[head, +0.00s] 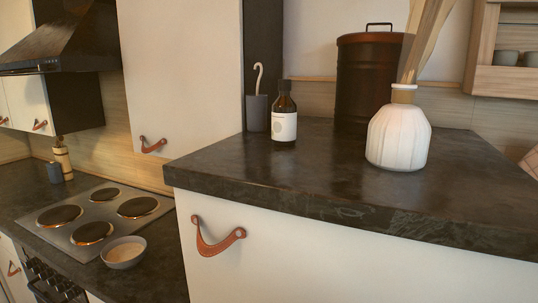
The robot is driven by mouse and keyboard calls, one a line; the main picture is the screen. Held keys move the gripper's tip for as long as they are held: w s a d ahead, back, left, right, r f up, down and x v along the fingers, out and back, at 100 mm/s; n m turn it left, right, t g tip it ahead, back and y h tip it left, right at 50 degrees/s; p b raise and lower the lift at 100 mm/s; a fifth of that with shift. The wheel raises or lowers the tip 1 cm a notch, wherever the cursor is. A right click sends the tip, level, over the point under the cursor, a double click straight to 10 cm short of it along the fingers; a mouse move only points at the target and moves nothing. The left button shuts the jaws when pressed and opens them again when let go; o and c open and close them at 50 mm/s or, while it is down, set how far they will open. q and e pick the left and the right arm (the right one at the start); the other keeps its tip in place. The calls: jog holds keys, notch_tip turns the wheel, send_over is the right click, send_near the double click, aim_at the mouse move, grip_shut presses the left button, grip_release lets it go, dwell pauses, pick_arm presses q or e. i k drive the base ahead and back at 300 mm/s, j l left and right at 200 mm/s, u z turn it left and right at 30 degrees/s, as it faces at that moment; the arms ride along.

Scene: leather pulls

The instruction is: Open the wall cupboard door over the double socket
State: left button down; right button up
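A cream wall cupboard door (182,70) hangs in the upper middle left of the head view, with a brown leather pull (153,146) at its lower left. It looks closed. Another cream wall cupboard door (27,103), with a leather pull (41,125), is at the far left beside the hood and also looks closed. No double socket can be made out on the visible wall, so I cannot tell which door is over it. Neither of my grippers is in view.
A dark hood (65,38) hangs over the hob (92,217). A bowl (124,252) sits beside the hob. The near dark worktop (300,185) holds a brown bottle (284,115), white vase (398,138) and dark canister (365,80). A lower door has a leather pull (217,243).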

aim_at(183, 59)
jog(key=i+j, duration=0.1)
jog(key=j, duration=0.35)
jog(key=i+j, duration=0.15)
jog(key=j, duration=0.35)
jog(key=i+j, duration=0.1)
jog(key=j, duration=0.35)
jog(key=i+j+z, duration=0.1)
jog(key=j, duration=0.4)
